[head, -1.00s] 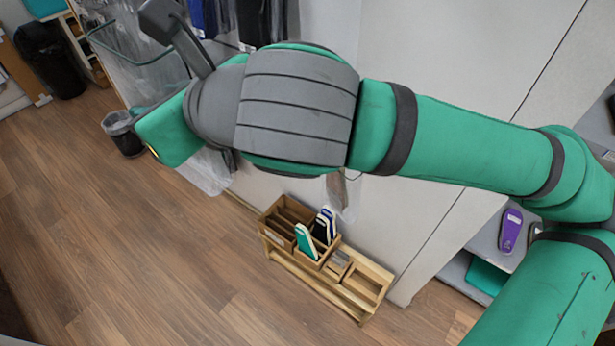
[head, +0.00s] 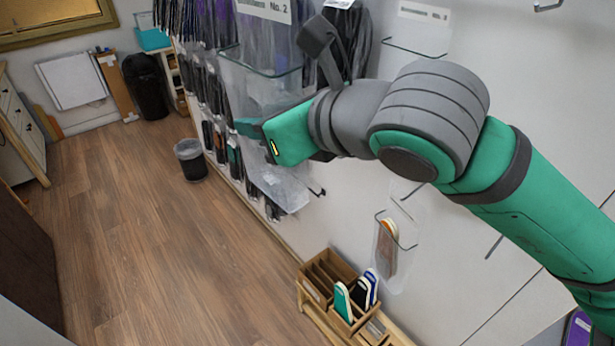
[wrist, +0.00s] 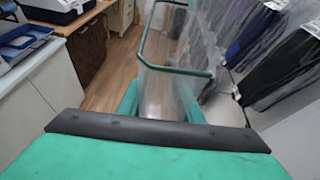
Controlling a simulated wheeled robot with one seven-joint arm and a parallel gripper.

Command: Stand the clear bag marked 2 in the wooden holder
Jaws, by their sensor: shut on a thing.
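My gripper (head: 250,128) is shut on a clear bag (head: 270,185), high above the floor. The bag's dark green wire rim (head: 265,72) stands out above the gripper, and clear film hangs below it. In the wrist view the rim (wrist: 175,70) loops beyond the fingers, with clear film (wrist: 160,95) between them. I cannot read a mark on the bag. The wooden holder (head: 312,290) stands low, below and right of the gripper. It has open slots and a teal insole (head: 343,301) and dark-blue-edged insoles (head: 368,290) standing in it. Its front end is cut off.
Dark items in clear packs (head: 205,95) hang on the wall beside the gripper, under a sign (head: 265,10) reading No. 2. A clear bag with orange insoles (head: 388,245) hangs above the holder. A bin (head: 190,160) stands by the wall.

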